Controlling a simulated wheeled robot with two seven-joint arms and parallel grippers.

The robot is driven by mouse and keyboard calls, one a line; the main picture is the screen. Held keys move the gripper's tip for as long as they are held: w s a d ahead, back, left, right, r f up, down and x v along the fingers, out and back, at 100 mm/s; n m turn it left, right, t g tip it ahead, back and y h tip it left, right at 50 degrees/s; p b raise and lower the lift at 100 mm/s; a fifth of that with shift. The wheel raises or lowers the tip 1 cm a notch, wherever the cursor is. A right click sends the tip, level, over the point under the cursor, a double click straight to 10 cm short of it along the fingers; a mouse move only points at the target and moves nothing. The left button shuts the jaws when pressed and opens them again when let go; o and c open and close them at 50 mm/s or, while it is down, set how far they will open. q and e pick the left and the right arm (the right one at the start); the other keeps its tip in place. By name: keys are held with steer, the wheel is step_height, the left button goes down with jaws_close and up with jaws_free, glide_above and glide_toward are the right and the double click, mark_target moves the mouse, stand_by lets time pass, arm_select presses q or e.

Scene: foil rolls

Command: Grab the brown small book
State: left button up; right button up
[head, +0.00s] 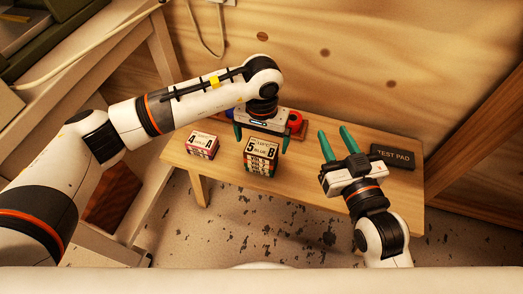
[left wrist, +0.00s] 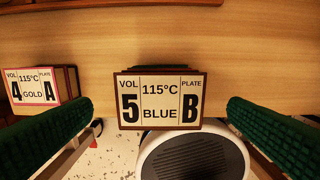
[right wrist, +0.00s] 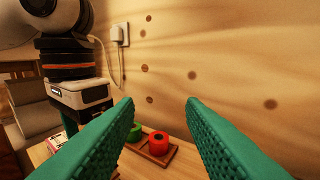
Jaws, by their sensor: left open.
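A small brown-edged block like a book (head: 260,157), its top label reading 5, BLUE, B, stands near the front edge of the low wooden table. In the left wrist view this brown book (left wrist: 160,100) lies centred between the fingers. A smaller block labelled 4, GOLD, A (head: 202,144), with a pink-red edge and brown side, stands to its left; it also shows in the left wrist view (left wrist: 38,90). My left gripper (head: 261,139) is open above and just behind the brown book, not holding it. My right gripper (head: 334,132) is open and empty, further right.
The wooden table (head: 330,190) has a black TEST PAD (head: 393,156) at its right end. Red (right wrist: 158,143) and green (right wrist: 134,132) rolls sit on a small wooden holder behind my left gripper. A wooden wall (head: 370,70) closes the back.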

mark_target(261, 148)
arm_select(q)
step_height(261, 148, down, 2)
steer(key=shift+f, duration=0.55)
steer(key=c, duration=1.1)
arm_select(e)
steer(key=r, duration=0.1)
steer(key=r+t, duration=0.2)
steer(key=shift+a+y, duration=0.25)
steer(key=shift+y, duration=0.15)
